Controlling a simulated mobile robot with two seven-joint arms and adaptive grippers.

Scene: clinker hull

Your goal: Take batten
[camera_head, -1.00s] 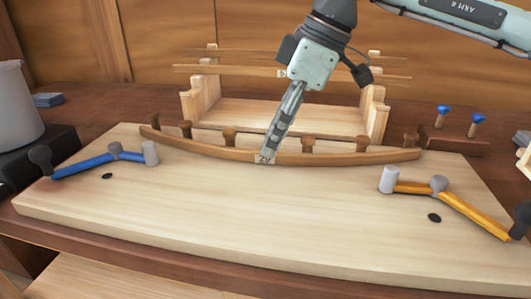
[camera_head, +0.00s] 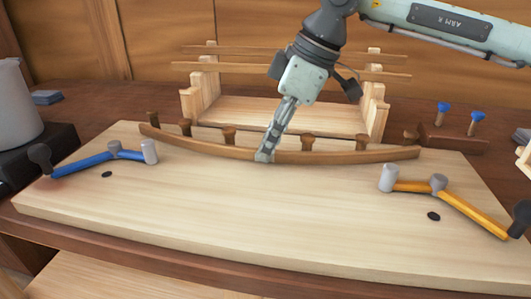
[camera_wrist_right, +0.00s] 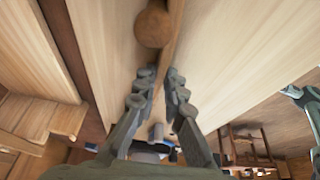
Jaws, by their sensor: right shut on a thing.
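A long thin brown batten (camera_head: 340,157) lies bowed along the front of a row of wooden pegs (camera_head: 228,136) on the pale board. My right gripper (camera_head: 264,156) reaches down from above and is shut on the batten near its middle. In the right wrist view, its fingers (camera_wrist_right: 160,78) are either side of the batten (camera_wrist_right: 176,22), close to a round peg top (camera_wrist_right: 153,27). Two more thin battens (camera_head: 340,70) rest across a wooden rack (camera_head: 196,98) at the back. My left gripper is out of view.
A blue-handled clamp (camera_head: 84,164) lies at the board's left and an orange-handled one (camera_head: 465,207) at its right. A small block with blue-topped pins (camera_head: 455,142) stands at back right, a grey pot (camera_head: 15,105) at left. The board's front (camera_head: 240,210) is clear.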

